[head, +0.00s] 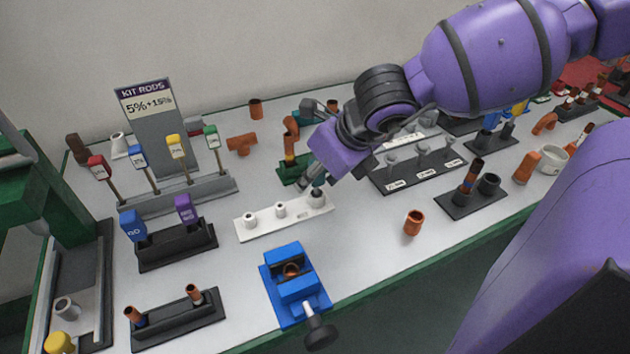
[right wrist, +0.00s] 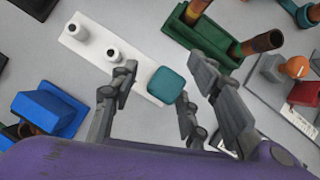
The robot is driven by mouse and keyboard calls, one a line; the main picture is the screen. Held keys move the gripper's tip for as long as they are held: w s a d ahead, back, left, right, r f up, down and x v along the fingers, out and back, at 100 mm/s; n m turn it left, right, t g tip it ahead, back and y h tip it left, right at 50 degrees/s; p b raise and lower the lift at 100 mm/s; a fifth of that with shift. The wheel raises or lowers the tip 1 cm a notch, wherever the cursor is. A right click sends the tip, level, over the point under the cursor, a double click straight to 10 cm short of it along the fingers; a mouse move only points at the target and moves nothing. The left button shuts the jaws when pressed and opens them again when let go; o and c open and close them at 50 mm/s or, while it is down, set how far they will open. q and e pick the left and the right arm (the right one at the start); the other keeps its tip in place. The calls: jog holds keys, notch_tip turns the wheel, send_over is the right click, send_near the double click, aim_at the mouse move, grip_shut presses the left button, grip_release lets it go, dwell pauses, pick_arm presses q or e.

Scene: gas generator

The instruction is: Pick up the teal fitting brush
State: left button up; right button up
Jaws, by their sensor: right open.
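The teal fitting brush (right wrist: 167,82) shows as a teal rounded-square top in the right wrist view, at the right end of a white rack (right wrist: 78,45). In the head view its teal part (head: 319,181) sits just under my right gripper (head: 309,183), partly covered, at the right end of the same rack (head: 265,228). In the right wrist view my right gripper (right wrist: 160,86) is open, its fingers on either side of the brush top. Contact with the brush cannot be told. My left gripper is not in view.
A green stand with copper fittings (right wrist: 205,35) is close beside the right gripper. A blue vise (head: 291,285) stands in front of the white rack. A black holder (head: 175,242) with blue and purple tags is to the left. A loose copper fitting (head: 413,222) stands right, with clear table around it.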

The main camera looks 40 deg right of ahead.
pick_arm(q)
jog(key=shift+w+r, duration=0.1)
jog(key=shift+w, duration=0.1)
pick_arm(e)
jog(key=c, duration=1)
jog(key=shift+c, duration=0.2)
jog(key=shift+r, duration=0.1)
